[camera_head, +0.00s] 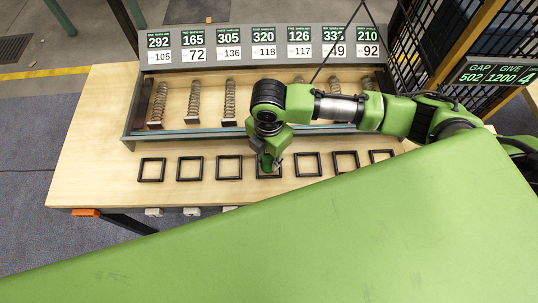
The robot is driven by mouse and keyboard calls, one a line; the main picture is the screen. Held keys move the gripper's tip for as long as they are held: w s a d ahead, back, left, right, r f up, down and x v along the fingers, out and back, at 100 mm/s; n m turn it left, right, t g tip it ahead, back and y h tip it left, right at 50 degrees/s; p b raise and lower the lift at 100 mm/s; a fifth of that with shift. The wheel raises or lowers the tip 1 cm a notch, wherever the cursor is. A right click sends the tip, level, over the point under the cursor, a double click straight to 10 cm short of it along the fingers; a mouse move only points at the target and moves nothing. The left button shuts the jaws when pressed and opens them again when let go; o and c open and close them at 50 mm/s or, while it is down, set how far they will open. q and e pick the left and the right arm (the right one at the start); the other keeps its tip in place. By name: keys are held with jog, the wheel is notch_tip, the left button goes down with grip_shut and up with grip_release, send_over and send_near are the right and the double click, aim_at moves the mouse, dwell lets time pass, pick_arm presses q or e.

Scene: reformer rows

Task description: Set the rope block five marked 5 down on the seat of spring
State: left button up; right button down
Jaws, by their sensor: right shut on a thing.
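My right gripper (269,164) points down over the fourth black square frame (268,177) from the left, near the front of the wooden table. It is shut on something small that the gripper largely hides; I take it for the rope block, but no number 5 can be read. Coil springs stand in a row in the tray behind, such as the left one (158,103), the second (194,98) and the third (230,99). The left three have dark seats at their feet. My right arm hides the middle of the row. My left gripper is not in view.
A grey board (255,44) with several numbered cards stands behind the springs. More empty square frames, such as the left one (152,170), line the table (100,150). A sign (497,74) reads GAP 502, GIVE 1200. A yellow mesh fence (440,38) bounds the right.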

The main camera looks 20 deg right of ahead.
jog(key=c, duration=1.7)
grip_release()
jog(key=shift+f, duration=0.1)
notch_tip(320, 180, up, 12)
jog(key=shift+r+b, duration=0.2)
jog(key=shift+b, duration=0.6)
